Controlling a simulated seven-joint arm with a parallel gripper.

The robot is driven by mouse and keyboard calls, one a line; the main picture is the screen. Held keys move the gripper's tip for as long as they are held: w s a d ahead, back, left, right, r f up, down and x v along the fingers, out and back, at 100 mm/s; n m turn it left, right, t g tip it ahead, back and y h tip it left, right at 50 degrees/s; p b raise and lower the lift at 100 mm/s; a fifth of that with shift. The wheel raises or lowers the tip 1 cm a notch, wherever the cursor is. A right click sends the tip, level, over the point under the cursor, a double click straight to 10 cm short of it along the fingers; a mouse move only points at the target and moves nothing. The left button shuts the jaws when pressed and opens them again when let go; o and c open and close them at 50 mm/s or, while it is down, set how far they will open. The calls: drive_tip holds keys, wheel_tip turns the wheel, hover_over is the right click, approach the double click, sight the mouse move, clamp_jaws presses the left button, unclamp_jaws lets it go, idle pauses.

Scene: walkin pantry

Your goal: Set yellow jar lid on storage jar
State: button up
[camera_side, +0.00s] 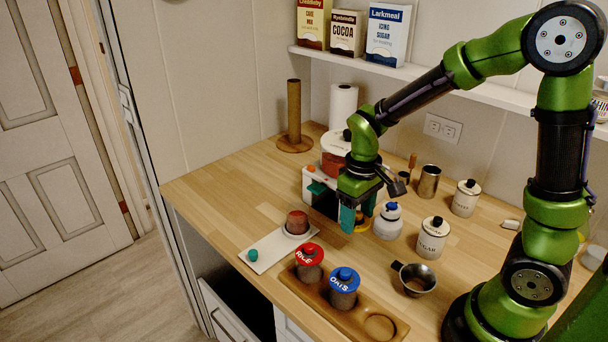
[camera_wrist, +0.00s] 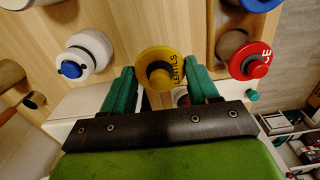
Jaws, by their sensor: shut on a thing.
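My gripper (camera_side: 358,216) is shut on the yellow jar lid (camera_wrist: 177,57), which carries the word LENTILS and a dark knob. In the wrist view, the green fingers of my gripper (camera_wrist: 161,76) are on both sides of the lid. In the side view, the fingers mostly hide the lid. An open, reddish-brown storage jar (camera_side: 297,223) stands on a white tray (camera_side: 268,256), left of my gripper and apart from it.
A small teal knob (camera_side: 253,255) is on the tray. Jars with red (camera_side: 309,253) and blue (camera_side: 344,279) lids stand in a wooden holder (camera_side: 352,325) in front.

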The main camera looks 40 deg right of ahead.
drive_tip(key=w+a+r, duration=0.2)
drive_tip(key=w+r, duration=0.1)
drive_tip(key=w, duration=0.4)
drive_tip(key=w+a+r, duration=0.2)
drive_tip(key=w+r, duration=0.1)
drive_tip(key=w, duration=0.4)
drive_tip(key=shift+f, duration=3.45)
drive_tip(key=shift+f, duration=0.5)
drive_tip(key=o, duration=1)
drive_tip(key=shift+o, duration=0.5)
drive_tip(key=shift+d, duration=0.15)
drive_tip(key=shift+c, duration=0.3)
